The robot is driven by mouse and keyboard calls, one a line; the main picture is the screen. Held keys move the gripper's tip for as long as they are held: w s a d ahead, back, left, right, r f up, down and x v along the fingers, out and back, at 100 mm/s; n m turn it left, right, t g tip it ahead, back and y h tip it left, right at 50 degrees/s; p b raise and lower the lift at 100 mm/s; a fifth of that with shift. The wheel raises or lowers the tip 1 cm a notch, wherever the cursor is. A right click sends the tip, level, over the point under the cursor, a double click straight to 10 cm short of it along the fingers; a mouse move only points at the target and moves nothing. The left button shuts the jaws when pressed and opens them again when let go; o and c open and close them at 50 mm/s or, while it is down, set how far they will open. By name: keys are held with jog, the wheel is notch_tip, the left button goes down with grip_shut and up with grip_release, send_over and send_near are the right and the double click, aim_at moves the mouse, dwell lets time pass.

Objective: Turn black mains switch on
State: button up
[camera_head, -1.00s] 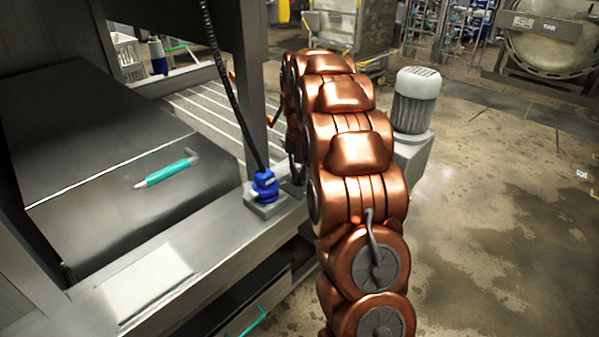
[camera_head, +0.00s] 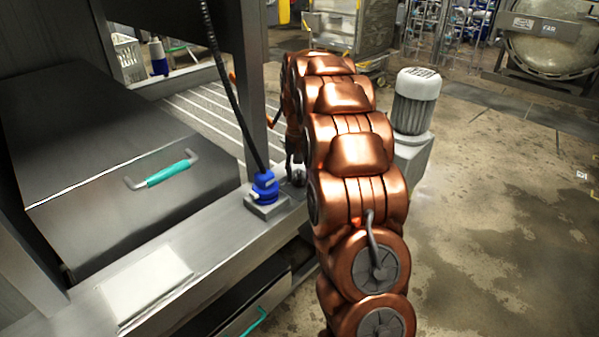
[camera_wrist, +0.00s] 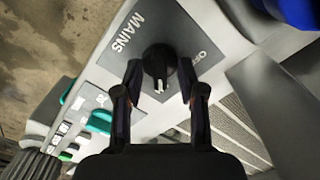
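The black mains switch (camera_wrist: 155,61) is a round knob on a grey plate (camera_wrist: 185,25) lettered "MAINS", seen in the wrist view. A white mark on the knob points toward the bottom of the picture. The "OFF" lettering lies to the right of the knob. My gripper (camera_wrist: 160,72) is open, with one finger on each side of the knob. Narrow gaps seem to show between fingertips and knob; I cannot tell for sure whether either touches. In the head view my arm hides the switch and most of the gripper.
In the wrist view, green-capped controls (camera_wrist: 101,121) sit on a panel at the left, and a blue part (camera_wrist: 298,10) is at the top right. In the head view, a blue connector (camera_head: 264,187) with a black cable stands beside my arm, near a steel box with a green handle (camera_head: 168,173).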

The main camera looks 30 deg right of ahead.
aim_at(299, 175)
notch_tip(299, 175, up, 12)
dwell(0.7)
dwell(0.6)
jog(key=s+a+r+n+p, duration=0.2)
jog(key=s+a, duration=0.5)
jog(key=a, duration=0.1)
jog(key=s+a+r+n+p, duration=0.1)
jog(key=s+a+r+p, duration=0.2)
jog(key=s+a, duration=0.4)
jog(key=s+a+f+n+p, duration=0.1)
jog(key=s+a, duration=0.2)
jog(key=s, duration=0.5)
jog(key=s+a+f+n+g+p, duration=0.1)
jog(key=s+a+p, duration=0.1)
jog(key=s, duration=0.6)
jog(key=s+a+f+n+p, duration=0.1)
jog(key=s+a+f+p, duration=0.1)
jog(key=s, duration=0.6)
jog(key=shift+s+a+n+g, duration=0.15)
jog(key=shift+a+n+g, duration=0.2)
jog(key=shift+a, duration=0.5)
